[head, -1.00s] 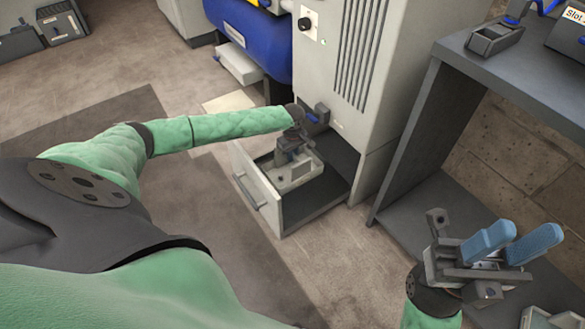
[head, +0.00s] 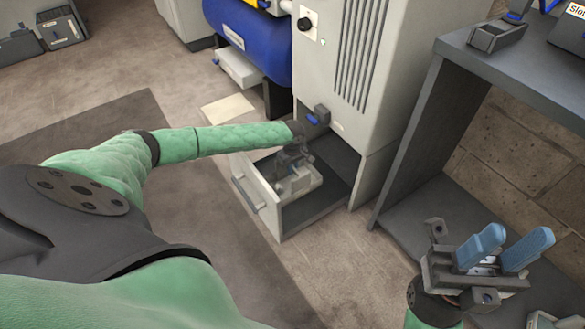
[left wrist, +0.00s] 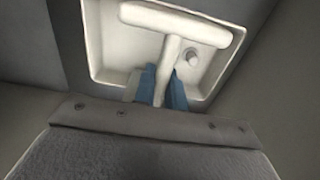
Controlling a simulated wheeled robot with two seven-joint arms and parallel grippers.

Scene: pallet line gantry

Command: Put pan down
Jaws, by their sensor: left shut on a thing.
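The pan (head: 304,184) is a shallow, pale tray with raised walls, inside the open lower drawer of the grey cabinet. In the left wrist view the pan (left wrist: 105,45) has a pale T-shaped handle and a small round knob inside it. My left gripper (left wrist: 160,88) has its blue fingers shut on the stem of the handle. In the head view my left gripper (head: 292,172) reaches down into the drawer and hides part of the pan. I cannot tell whether the pan touches the drawer floor. My right gripper (head: 505,250) is open and empty at the lower right.
The drawer front (head: 252,186) with its handle stands out from the cabinet (head: 338,80). The drawer floor in front of the pan is bare. A dark shelf unit (head: 412,150) stands to the right. A blue tank (head: 250,40) is behind my left arm.

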